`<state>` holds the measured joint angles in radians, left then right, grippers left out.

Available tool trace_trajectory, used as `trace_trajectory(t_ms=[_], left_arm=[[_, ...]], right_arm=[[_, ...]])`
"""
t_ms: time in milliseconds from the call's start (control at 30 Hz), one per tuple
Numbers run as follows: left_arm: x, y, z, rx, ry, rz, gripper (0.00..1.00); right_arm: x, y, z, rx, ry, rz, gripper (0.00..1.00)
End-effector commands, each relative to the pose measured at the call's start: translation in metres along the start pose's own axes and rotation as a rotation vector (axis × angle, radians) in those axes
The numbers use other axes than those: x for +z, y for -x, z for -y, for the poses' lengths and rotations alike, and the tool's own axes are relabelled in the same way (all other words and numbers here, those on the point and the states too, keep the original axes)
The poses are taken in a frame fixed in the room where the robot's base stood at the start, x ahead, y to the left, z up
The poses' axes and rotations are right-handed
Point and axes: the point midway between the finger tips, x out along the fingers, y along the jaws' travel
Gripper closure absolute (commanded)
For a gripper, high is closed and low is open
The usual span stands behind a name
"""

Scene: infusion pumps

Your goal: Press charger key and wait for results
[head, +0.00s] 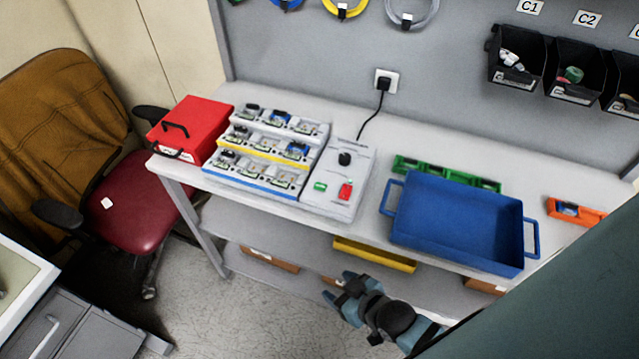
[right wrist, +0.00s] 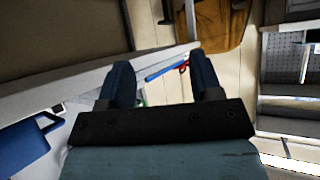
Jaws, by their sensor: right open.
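A grey-white charger unit (head: 338,178) stands on the bench, with a black knob (head: 344,158), a green key or display (head: 320,187) and a red key (head: 346,190) on its face. Its cable runs to a wall socket (head: 386,80). To its left is a stepped rack (head: 262,150) holding several small devices in rows. My right gripper (head: 338,287) is open and empty, in front of the bench and below its top, apart from the charger. Its two fingers also show apart in the right wrist view (right wrist: 165,85). My left gripper is not in view.
A red box (head: 190,128) stands at the bench's left end. A blue tray (head: 455,220) lies right of the charger, with a green rack (head: 440,172) behind it. An orange holder (head: 575,212) is farther right. A yellow bin (head: 375,254) sits on the lower shelf.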

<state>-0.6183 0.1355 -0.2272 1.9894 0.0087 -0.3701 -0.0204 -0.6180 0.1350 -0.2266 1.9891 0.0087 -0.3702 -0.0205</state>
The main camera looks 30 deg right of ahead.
Motion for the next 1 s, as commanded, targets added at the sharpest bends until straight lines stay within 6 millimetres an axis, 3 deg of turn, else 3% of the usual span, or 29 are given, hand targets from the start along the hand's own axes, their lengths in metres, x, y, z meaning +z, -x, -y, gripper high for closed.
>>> trace_trajectory(t_ms=[167,267,433,1000], left_arm=[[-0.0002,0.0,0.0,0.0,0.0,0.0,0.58],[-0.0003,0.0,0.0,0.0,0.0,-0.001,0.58],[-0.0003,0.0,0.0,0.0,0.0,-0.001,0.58],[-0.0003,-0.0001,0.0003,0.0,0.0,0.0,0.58]], right_arm=[[-0.0001,0.0,0.0001,0.0,0.0,0.0,0.41],[-0.0001,0.0,0.0002,0.0,0.0,0.0,0.59],[-0.0002,0.0,0.0002,-0.001,0.0,0.0,0.98],[-0.0004,0.0001,0.0001,0.0,0.0,-0.001,1.0]])
